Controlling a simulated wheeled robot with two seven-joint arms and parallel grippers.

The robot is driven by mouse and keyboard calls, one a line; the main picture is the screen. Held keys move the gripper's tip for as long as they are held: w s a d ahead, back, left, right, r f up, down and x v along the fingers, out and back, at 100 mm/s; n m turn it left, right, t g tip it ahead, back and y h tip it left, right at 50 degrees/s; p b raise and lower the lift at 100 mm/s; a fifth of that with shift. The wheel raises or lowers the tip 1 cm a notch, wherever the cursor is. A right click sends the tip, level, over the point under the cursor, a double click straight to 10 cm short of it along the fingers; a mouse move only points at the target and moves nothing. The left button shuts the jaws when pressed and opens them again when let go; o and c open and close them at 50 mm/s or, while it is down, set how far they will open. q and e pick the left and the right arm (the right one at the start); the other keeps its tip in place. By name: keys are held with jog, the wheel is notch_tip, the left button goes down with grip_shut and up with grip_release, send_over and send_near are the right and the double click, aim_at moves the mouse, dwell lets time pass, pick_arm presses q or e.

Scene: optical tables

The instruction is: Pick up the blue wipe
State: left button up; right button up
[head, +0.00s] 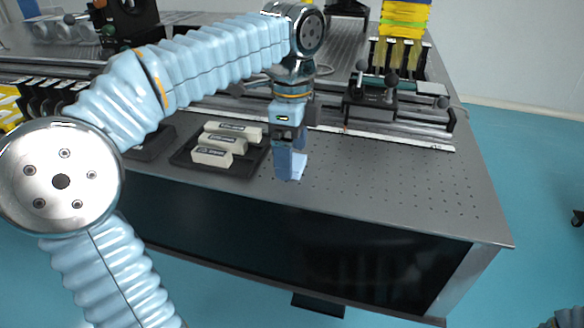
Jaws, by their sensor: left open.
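The blue wipe (299,167) is a small pale blue patch on the grey optical table (390,185), near its front edge. My left gripper (287,172) points down right at the wipe and covers part of it. Its jaws are open, and I cannot tell whether they touch the wipe. My right gripper is not in view; only a bit of my right arm shows at the lower right corner.
A dark tray (183,157) with several pale labelled boxes stands just left of the gripper. A metal rail (400,138) with a black mount (372,103) runs behind. Yellow bins (403,20) stand at the back. The perforated tabletop to the right is clear.

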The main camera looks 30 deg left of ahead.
pick_arm(q)
jog(key=shift+f, duration=0.65)
jog(key=c, duration=1.2)
